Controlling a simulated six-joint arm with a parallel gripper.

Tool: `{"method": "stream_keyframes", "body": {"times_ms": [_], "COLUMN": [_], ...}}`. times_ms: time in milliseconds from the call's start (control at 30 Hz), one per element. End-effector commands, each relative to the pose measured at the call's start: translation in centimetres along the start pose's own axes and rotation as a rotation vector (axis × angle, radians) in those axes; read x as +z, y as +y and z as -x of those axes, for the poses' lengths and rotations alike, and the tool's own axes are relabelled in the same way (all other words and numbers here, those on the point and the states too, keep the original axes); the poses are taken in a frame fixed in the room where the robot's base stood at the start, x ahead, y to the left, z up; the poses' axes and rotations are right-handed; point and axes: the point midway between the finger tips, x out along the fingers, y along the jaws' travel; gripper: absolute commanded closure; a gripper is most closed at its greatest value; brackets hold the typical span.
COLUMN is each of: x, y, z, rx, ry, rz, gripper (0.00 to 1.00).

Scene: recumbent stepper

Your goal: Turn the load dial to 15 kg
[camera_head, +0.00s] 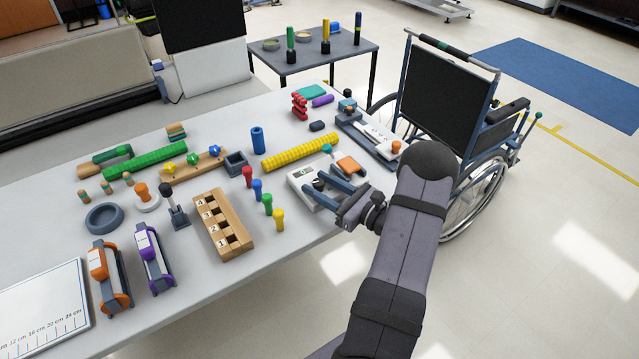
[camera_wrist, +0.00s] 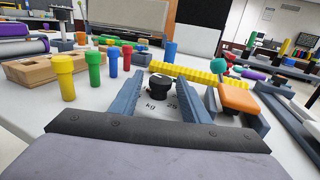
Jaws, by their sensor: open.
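The load dial is a black round knob (camera_wrist: 160,84) on a pale panel (camera_wrist: 177,113). The wrist view shows "kg" and "25" printed on the near side of the panel; the dial's exact setting cannot be read. In the head view the pale unit (camera_head: 300,176) sits near the table's right edge, its dial partly hidden by my fingers. My gripper (camera_head: 320,183) is open, its two blue-grey fingers reaching over the panel. In the wrist view my gripper (camera_wrist: 162,80) has one finger on each side of the knob; contact cannot be seen.
An orange pad (camera_wrist: 238,97) and a teal ball (camera_wrist: 222,64) stand close to my right finger. Coloured pegs (camera_head: 268,204) and a wooden block (camera_head: 222,224) lie to the left. A yellow ribbed roller (camera_head: 300,151) lies behind. A wheelchair (camera_head: 450,100) stands right of the table.

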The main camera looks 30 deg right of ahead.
Motion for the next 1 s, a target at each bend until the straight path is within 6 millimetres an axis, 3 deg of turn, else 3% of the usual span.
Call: {"method": "stream_keyframes", "body": {"times_ms": [333,500,1000], "x": [0.0,0.01,0.08], "y": [-0.01,-0.01,0.18], "z": [-0.33,-0.31,-0.33], "rx": [-0.001,-0.001,-0.107], "ry": [0.0,0.0,0.0], "rz": [0.0,0.0,-0.003], "gripper": [0.6,0.99,0.99]}}
